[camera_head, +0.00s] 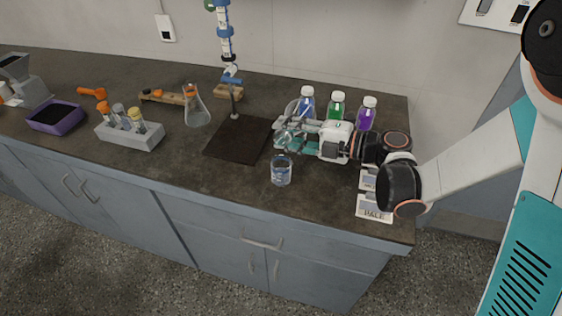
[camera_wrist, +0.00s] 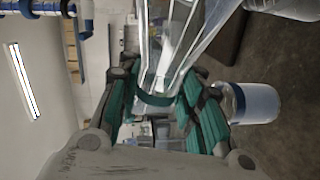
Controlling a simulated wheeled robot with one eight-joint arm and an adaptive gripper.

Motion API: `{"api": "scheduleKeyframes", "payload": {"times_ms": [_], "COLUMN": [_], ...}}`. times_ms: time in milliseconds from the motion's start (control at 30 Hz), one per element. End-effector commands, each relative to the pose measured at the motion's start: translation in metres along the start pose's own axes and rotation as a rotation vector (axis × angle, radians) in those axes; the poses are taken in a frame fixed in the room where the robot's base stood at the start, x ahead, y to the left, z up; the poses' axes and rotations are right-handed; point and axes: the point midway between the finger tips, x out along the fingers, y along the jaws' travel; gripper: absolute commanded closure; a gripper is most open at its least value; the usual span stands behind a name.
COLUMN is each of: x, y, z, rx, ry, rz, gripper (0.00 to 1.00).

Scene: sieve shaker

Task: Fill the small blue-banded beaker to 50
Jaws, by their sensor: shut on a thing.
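The small blue-banded beaker (camera_head: 281,172) stands upright on the counter, near the front and in front of the dark stand base. It also shows at the right of the wrist view (camera_wrist: 252,103). My gripper (camera_head: 296,138) is above and behind it, reaching in from the right. The gripper is shut on a clear glass vessel with a teal band (camera_wrist: 155,98), held between its green finger pads. In the head view this vessel (camera_head: 284,136) looks tilted, but its rim and any liquid in it are hard to make out.
Blue (camera_head: 307,101), green (camera_head: 337,106) and purple (camera_head: 367,114) bottles stand behind my gripper. A clamp stand base (camera_head: 238,140) is left of it. A flask (camera_head: 195,108), tube rack (camera_head: 130,134) and purple tray (camera_head: 56,116) are further left. Cards (camera_head: 374,209) lie near the right edge.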

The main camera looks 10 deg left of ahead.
Motion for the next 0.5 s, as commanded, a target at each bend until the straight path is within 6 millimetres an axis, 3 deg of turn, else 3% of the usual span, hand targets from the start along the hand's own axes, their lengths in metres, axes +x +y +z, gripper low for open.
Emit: {"api": "scheduleKeyframes", "payload": {"times_ms": [500], "x": [0.0003], "y": [-0.0024], "z": [-0.0005], "rx": [-0.031], "ry": [-0.004], "rz": [0.0], "gripper": [1.0]}}
